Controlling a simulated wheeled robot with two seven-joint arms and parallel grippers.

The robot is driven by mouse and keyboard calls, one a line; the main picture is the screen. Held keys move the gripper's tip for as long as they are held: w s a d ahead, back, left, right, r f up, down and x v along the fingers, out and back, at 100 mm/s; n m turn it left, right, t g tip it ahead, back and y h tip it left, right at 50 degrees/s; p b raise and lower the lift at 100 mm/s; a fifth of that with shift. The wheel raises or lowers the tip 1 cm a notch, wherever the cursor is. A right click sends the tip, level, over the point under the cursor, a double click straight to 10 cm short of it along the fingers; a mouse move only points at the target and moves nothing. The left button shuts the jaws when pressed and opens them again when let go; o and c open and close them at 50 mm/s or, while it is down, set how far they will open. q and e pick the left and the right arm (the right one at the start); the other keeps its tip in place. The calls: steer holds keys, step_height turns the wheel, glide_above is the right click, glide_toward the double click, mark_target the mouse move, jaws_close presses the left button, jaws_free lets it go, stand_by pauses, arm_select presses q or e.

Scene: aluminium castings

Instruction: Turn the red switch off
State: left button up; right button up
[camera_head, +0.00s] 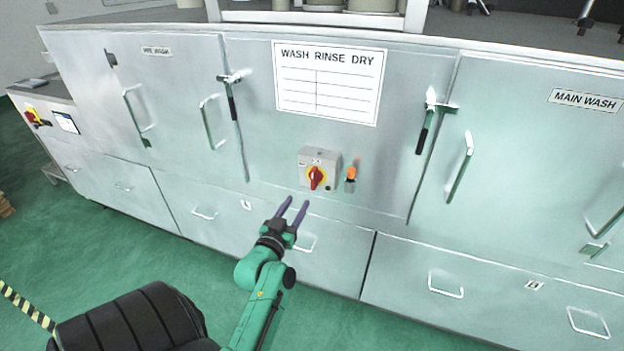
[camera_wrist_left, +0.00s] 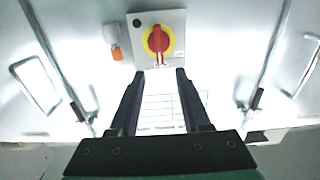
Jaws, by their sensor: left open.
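The red switch (camera_head: 316,178) is a red rotary handle on a yellow disc, set on a grey box (camera_head: 330,160) on the front of the steel washing machine. It also shows in the left wrist view (camera_wrist_left: 158,41), beyond the fingertips, with its handle roughly in line with the fingers. My left gripper (camera_head: 293,205) is open and empty, a little below and left of the switch in the head view. In the left wrist view its two dark fingers (camera_wrist_left: 158,72) are apart, with the switch between and past their tips. My right gripper is not in view.
An orange-topped fitting (camera_head: 351,174) sits just right of the switch box. Door latches (camera_head: 427,120) and handles (camera_head: 460,168) stick out on both sides. A paper chart (camera_head: 328,82) hangs above. Green floor (camera_head: 230,270) lies open in front.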

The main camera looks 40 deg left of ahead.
mark_target(312, 179)
arm_select(q)
steer(key=b+x, duration=0.3)
steer(key=x, duration=0.9)
steer(key=shift+f+b, duration=0.15)
steer(key=shift+b, duration=0.15)
steer(key=c, duration=0.7)
jaws_close()
